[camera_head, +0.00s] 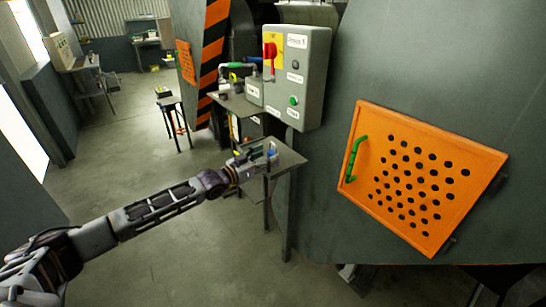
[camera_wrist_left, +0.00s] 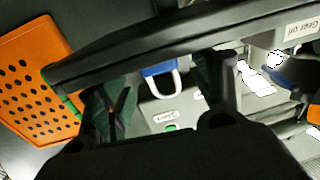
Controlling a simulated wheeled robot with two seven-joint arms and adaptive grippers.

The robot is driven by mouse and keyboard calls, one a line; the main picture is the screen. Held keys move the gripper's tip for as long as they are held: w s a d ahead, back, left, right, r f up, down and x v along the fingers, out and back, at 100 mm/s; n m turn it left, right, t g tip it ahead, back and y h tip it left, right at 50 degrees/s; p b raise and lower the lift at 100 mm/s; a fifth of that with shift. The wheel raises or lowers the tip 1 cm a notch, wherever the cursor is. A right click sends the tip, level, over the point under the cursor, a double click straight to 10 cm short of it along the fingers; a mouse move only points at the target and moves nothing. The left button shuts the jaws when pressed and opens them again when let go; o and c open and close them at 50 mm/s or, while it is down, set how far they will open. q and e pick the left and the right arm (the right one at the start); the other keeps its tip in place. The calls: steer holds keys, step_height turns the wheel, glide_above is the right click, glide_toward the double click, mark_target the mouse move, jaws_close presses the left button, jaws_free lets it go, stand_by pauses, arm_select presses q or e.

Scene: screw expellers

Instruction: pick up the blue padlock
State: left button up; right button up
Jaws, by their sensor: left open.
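The blue padlock (camera_head: 273,151) stands on a small grey table (camera_head: 290,158) beside the large grey machine. In the left wrist view the padlock (camera_wrist_left: 158,69) shows its blue body and pale shackle between my two fingers, with a dark bar crossing just beside its body. My left gripper (camera_head: 257,158) reaches over the table from the left, close to the padlock. In the wrist view the fingers of my left gripper (camera_wrist_left: 163,95) are spread apart, with nothing visibly clamped. Whether they touch the padlock cannot be told. My right gripper is in neither view.
A grey control box (camera_head: 303,75) with a red switch and green button is mounted above the table. An orange perforated panel (camera_head: 420,180) with a green handle is at right. Another table (camera_head: 236,103) with tools stands behind. The floor (camera_head: 150,255) at left is clear.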

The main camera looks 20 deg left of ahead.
mark_target(270, 154)
arm_select(q)
steer(key=shift+x, duration=1.9)
steer(key=c, duration=1.2)
